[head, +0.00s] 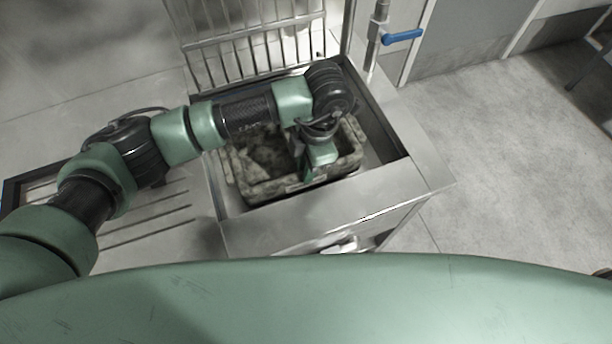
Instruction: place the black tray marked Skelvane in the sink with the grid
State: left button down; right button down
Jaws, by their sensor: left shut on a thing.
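The black tray (262,187) is a dark rectangular tray with a mottled grey, dirty-looking inside. A small pale label shows on its near wall, too small to read. It is within the opening of the steel sink (238,207), which has an upright metal grid (262,48) at its back. My left gripper (309,172) reaches in from the left and is shut on the tray's near wall. My wrist and forearm hide the tray's far part. I cannot tell if the tray touches the sink floor. My right gripper is not in view.
A grooved steel drainboard (150,222) lies left of the sink, with a dark-edged object (18,192) at the far left. A pipe with a blue lever (402,37) stands at the sink's back right.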

pick_arm(q)
notch_tip(320, 180, down, 6)
jog(key=shift+r, duration=0.1)
jog(key=shift+f, duration=0.35)
jog(key=c, duration=1.3)
grip_release()
jog(key=r, duration=0.4)
jog(key=d+r, duration=0.1)
jog(key=r, duration=0.7)
jog(key=shift+w+d+b, duration=0.25)
jog(key=shift+d+b, duration=0.1)
jog(key=shift+b, duration=0.05)
jog(key=shift+r, duration=0.1)
